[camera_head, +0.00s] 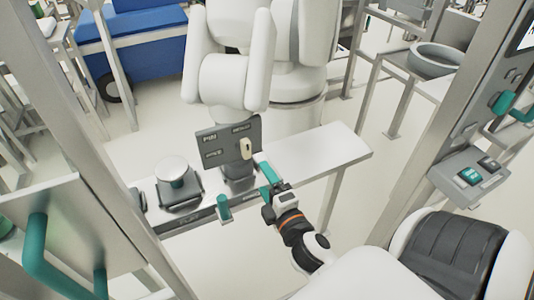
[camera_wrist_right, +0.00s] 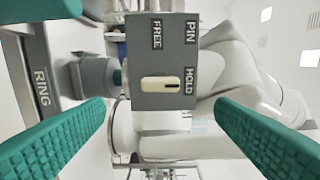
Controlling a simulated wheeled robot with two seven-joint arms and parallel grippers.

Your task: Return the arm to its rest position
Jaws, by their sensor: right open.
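My right gripper (camera_head: 267,183) is in the middle of the head view, at the front edge of the light bench. Its two teal fingers are apart with nothing between them. They also show in the right wrist view (camera_wrist_right: 160,128), low on both sides. A grey panel (camera_head: 222,148) with a cream switch lever (camera_head: 246,148) stands just beyond the fingers. In the right wrist view the panel (camera_wrist_right: 155,60) carries the words PIN, FREE and HOLD, and the lever (camera_wrist_right: 158,85) lies by HOLD. I see no contact between fingers and panel. My left gripper is not in view.
The bench (camera_head: 310,152) bears a round metal disc on a stand (camera_head: 173,172) and a teal knob (camera_head: 223,207). A white robot arm (camera_head: 228,78) stands behind the panel. Metal posts (camera_head: 450,110) flank the bench. A teal handle (camera_head: 38,250) is at lower left.

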